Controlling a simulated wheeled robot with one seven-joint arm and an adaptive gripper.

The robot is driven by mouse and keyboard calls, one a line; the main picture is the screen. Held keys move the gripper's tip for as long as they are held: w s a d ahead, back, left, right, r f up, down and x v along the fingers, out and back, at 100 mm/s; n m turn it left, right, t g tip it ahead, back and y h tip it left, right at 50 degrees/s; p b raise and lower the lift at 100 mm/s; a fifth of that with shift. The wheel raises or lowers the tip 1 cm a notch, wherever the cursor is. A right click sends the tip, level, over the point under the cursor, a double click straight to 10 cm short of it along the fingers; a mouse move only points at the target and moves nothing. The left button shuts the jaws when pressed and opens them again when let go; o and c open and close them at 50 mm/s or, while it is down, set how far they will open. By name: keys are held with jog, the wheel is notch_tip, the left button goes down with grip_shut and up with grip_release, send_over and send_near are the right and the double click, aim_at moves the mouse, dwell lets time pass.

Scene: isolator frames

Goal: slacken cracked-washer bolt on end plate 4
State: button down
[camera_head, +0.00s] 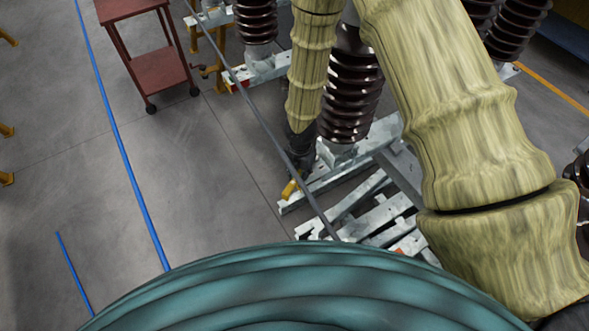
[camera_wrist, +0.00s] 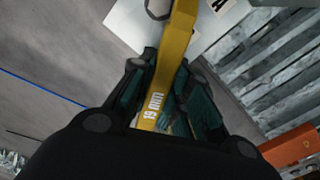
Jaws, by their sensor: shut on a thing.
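The wrench runs upward between the teal-lined fingers and out of the top edge, over a pale metal plate (camera_wrist: 125,25). A white label with a partly cut-off dark mark lies at the top; I cannot read it fully. In the head view my gripper (camera_head: 301,150) is low beside a brown insulator, with the yellow wrench (camera_head: 290,188) just above the end of a galvanised frame (camera_head: 325,180). The bolt and its cracked washer cannot be made out.
Brown ribbed insulators (camera_head: 350,90) stand on galvanised frames close to my arm. A red cart (camera_head: 155,68) stands at the upper left. An orange box (camera_wrist: 288,148) lies at the lower right of the wrist view.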

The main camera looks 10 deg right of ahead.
jog(key=shift+s+d+n, duration=0.2)
jog(key=shift+n, duration=0.1)
jog(key=shift+r+p, duration=1)
jog(key=shift+r, duration=0.15)
